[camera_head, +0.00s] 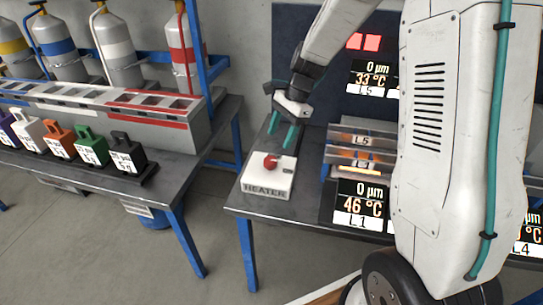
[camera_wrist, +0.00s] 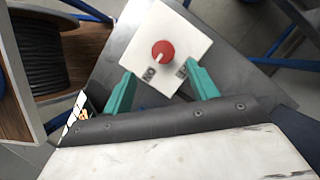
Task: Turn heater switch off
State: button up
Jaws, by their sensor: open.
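The heater box (camera_head: 267,182) is a white box labelled HEATER at the left front of the right-hand dark table. Its red round switch knob (camera_head: 270,161) is on top. In the wrist view the white box (camera_wrist: 178,30) lies ahead of my fingers, with the red knob (camera_wrist: 163,53) showing a pale mark toward its lower left.
Display panels (camera_head: 361,200) and stacked orange-lit slots (camera_head: 361,151) stand right of the heater. A left table holds a rack (camera_head: 158,120) and several coloured tagged blocks (camera_head: 60,139). A cable spool (camera_wrist: 45,55) shows at left in the wrist view.

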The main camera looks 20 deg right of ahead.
aim_at(270, 160)
jog(key=x, duration=0.8)
jog(key=shift+w+f, duration=0.25)
jog(key=shift+f, duration=0.05)
jog(key=c, duration=1)
